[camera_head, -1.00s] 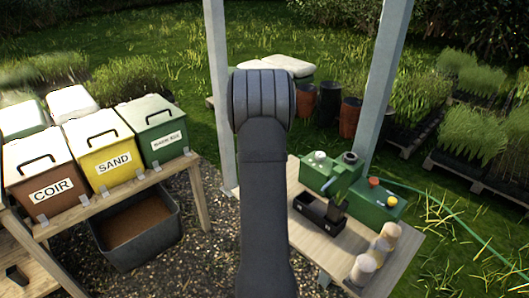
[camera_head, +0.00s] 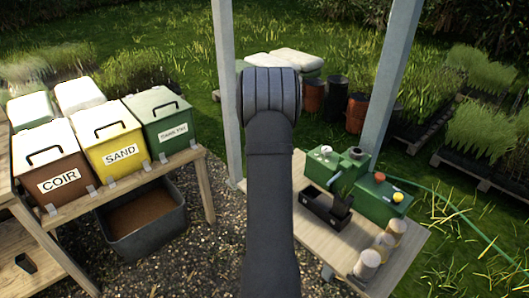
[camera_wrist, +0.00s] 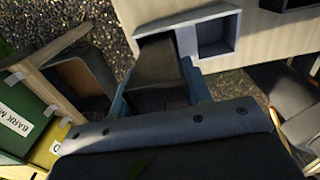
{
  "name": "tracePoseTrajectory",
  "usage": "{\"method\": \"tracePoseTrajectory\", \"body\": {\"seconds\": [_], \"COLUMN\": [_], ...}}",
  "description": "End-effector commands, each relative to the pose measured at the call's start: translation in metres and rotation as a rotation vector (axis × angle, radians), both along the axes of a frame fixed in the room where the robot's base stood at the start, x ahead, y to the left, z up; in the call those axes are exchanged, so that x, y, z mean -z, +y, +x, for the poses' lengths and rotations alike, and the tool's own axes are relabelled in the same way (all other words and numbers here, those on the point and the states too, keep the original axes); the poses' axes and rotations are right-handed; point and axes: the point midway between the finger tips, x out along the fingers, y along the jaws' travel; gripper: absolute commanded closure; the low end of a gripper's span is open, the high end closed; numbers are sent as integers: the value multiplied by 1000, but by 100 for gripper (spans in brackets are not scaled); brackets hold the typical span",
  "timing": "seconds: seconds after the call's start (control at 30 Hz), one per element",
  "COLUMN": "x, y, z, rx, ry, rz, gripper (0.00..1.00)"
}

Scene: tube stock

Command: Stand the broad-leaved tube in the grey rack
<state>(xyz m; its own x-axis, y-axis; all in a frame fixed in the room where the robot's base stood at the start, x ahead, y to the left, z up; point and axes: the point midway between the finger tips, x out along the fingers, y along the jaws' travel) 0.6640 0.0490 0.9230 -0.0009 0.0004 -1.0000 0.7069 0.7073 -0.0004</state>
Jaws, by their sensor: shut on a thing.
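My gripper (camera_wrist: 160,84) shows in the wrist view, its blue-grey fingers shut on either side of a dark tapered tube (camera_wrist: 158,62). A bit of green leaf (camera_wrist: 141,161) shows at the bottom, over the dark gripper body. The grey rack (camera_wrist: 236,38) stands on the pale table, with an empty square compartment on its right. The far end of the tube overlaps the rack's left part; I cannot tell whether it is inside a compartment. In the head view my arm hides the gripper, the held tube and the grey rack.
Green boxes (camera_head: 379,203) and several pale jars (camera_head: 367,265) stand nearby. Labelled COIR, SAND and bark bins (camera_head: 118,150) stand at left. A post (camera_head: 228,90) rises behind.

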Motion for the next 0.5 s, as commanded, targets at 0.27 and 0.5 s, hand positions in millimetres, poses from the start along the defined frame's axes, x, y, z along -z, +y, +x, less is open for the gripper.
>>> {"method": "tracePoseTrajectory", "body": {"seconds": [0.27,0.5], "x": [14,23], "y": [0,0], "z": [0,0], "rx": [0,0], "ry": [-1,-1], "rz": [0,0], "gripper": [82,82]}}
